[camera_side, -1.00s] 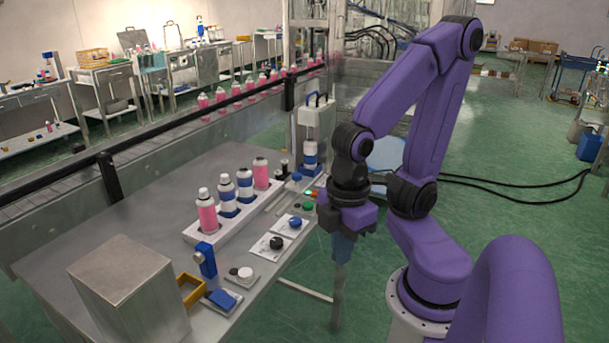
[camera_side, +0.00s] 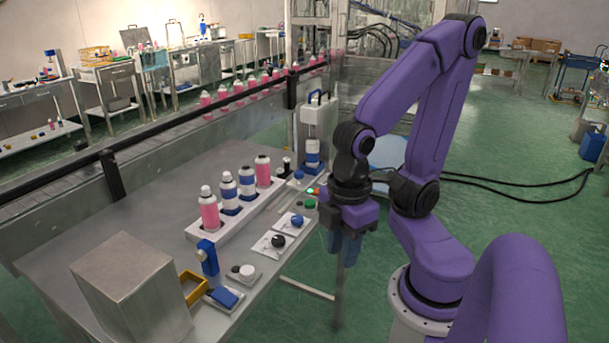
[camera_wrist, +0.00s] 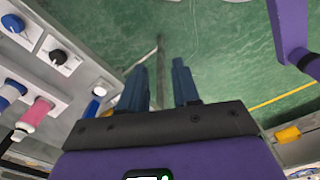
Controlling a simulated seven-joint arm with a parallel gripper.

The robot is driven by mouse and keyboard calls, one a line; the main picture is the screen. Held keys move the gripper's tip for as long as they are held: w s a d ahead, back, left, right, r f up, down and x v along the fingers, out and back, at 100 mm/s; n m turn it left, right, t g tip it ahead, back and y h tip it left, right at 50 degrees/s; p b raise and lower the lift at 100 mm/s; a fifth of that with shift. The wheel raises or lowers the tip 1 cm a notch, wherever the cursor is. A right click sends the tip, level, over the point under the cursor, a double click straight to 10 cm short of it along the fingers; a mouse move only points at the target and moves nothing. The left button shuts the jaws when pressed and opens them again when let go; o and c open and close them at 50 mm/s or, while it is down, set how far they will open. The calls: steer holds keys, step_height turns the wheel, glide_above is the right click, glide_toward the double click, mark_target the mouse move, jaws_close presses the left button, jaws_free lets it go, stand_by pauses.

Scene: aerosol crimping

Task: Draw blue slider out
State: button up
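A flat blue block (camera_side: 224,297), which may be the slider, sits in a small grey holder at the near edge of the steel table. A small blue piece (camera_side: 298,175) shows near the table's far right end. I cannot tell for certain which is the slider. My gripper (camera_side: 346,250) hangs fingers down beyond the table's right edge, apart from both pieces.
A white rack (camera_side: 238,224) holds several pink and blue-banded bottles. A blue knob (camera_side: 297,221) and a black knob (camera_side: 278,241) sit on white plates by the right edge. A steel box (camera_side: 125,290) and a yellow frame (camera_side: 194,287) stand at the near left.

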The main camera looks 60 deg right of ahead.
steer(key=o, duration=0.4)
steer(key=w+m, duration=0.1)
steer(key=w+r+m, duration=0.1)
steer(key=w, duration=0.1)
steer(key=w+a, duration=0.1)
steer(key=w, duration=0.1)
steer(key=shift+w+r+m, duration=0.15)
steer(key=shift+r+m, duration=0.15)
steer(key=shift+m, duration=0.1)
steer(key=shift+c, duration=0.2)
steer(key=w+d+r+m, duration=0.2)
steer(key=w+d+m, duration=0.35)
steer(key=w, duration=0.45)
steer(key=w+d+r+m, duration=0.3)
steer(key=w+d+m, duration=0.25)
steer(key=w, duration=0.45)
steer(key=m, duration=1.1)
glide_above(299, 172)
step_height(299, 172, down, 16)
steer(key=shift+f, duration=0.2)
steer(key=shift+a, duration=0.1)
jaws_close()
